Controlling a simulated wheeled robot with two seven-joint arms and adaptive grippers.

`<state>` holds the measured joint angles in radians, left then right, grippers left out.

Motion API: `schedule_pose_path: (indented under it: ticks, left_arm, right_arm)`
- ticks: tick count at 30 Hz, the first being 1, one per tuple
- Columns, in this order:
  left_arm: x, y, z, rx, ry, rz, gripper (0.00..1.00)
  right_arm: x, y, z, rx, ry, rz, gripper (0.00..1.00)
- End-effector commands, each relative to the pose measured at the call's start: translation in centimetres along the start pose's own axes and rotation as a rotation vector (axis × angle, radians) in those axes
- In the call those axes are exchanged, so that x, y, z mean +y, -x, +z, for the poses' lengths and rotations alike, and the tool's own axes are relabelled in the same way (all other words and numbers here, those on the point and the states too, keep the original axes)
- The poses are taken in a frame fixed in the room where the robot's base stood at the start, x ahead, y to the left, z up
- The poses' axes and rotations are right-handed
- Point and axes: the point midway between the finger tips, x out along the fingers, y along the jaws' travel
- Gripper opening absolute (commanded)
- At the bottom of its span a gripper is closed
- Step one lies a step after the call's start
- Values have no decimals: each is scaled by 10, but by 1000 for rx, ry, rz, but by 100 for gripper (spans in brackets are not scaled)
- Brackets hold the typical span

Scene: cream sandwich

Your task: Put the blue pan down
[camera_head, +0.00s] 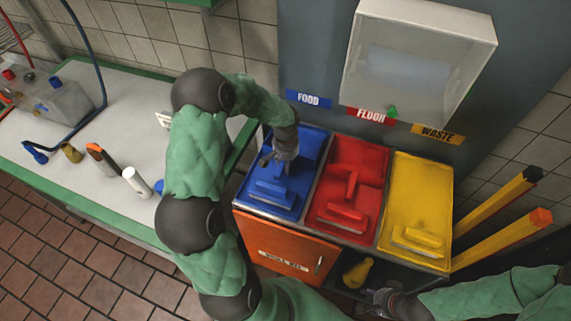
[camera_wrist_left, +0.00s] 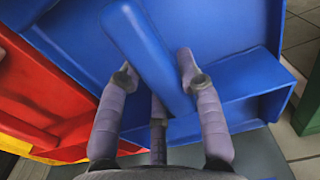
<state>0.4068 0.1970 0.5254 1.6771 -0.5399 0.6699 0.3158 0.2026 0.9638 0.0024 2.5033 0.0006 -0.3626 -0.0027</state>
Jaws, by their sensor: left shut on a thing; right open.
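The blue pan (camera_head: 271,188) is in the leftmost place of the coloured row, under the FOOD label. My left gripper (camera_head: 275,162) reaches down to it from above and is shut on its handle. In the left wrist view the blue handle (camera_wrist_left: 142,42) runs between the grey fingers of the gripper (camera_wrist_left: 157,72). Whether the pan rests fully on the blue surface below it cannot be told. My right gripper (camera_head: 380,298) is open and low at the bottom, in front of the stand, away from the pan.
A red pan (camera_head: 345,210) and a yellow pan (camera_head: 418,240) sit to the right. An orange cabinet door (camera_head: 286,250) is below. A white dispenser (camera_head: 420,55) hangs above. A counter (camera_head: 90,130) with bottles stands left. Two yellow posts (camera_head: 500,215) rise at right.

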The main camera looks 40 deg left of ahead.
Motion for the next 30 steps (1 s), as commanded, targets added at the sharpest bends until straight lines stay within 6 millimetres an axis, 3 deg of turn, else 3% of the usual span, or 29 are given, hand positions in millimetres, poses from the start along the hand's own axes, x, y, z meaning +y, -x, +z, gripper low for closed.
schedule_pose_path:
  ticks: [1, 2, 4, 17, 23, 30]
  left_arm:
    - [0, -2, 0, 1, 0, 0, 0]
    - [0, -3, 0, 0, 0, 0, 39]
    - [0, -2, 0, 0, 0, 0, 59]
    - [0, 2, 0, 0, 0, 0, 60]
    - [0, 32, -1, 3, 1, 0, 60]
    - [0, 82, -1, 4, 0, 0, 60]
  right_arm:
    - [1, -2, 0, 0, 0, 0, 46]
    - [1, -2, 0, 0, 0, 0, 46]
    - [1, -2, 0, 0, 0, 0, 46]
    - [-1, 2, 0, 0, 0, 0, 46]
    - [-3, 9, 0, 0, 0, 0, 46]
    - [-7, 19, 1, 0, 0, 0, 46]
